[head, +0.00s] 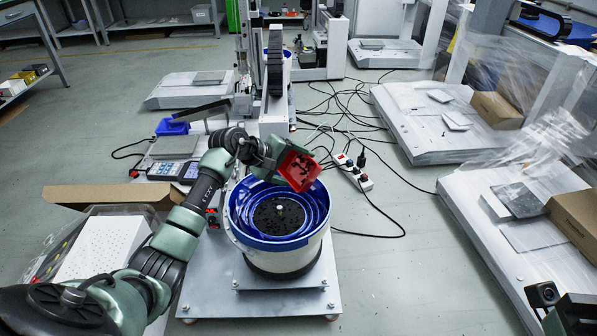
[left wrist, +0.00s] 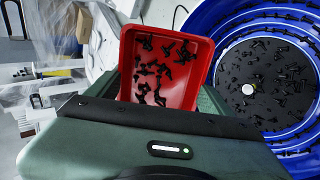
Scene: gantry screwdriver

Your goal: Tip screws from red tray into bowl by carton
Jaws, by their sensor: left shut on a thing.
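My left gripper (head: 270,156) is shut on the red tray (head: 305,170) and holds it above the back right rim of the blue bowl (head: 237,222). The tray is tilted, its open side facing the head camera. Several black screws (left wrist: 163,58) are in the tray in the left wrist view. The bowl also shows in the left wrist view (left wrist: 222,75), beside the tray, with many black screws on its round centre. The gripper's fingertips are hidden in the left wrist view. My right gripper does not show clearly.
A brown open carton (head: 100,195) and a clear-wrapped white box (head: 100,250) are left of the bowl. A keypad controller (head: 173,170) lies behind the arm. A power strip (head: 352,172) and loose black cables are on the floor to the right. Wrapped machines stand at far right.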

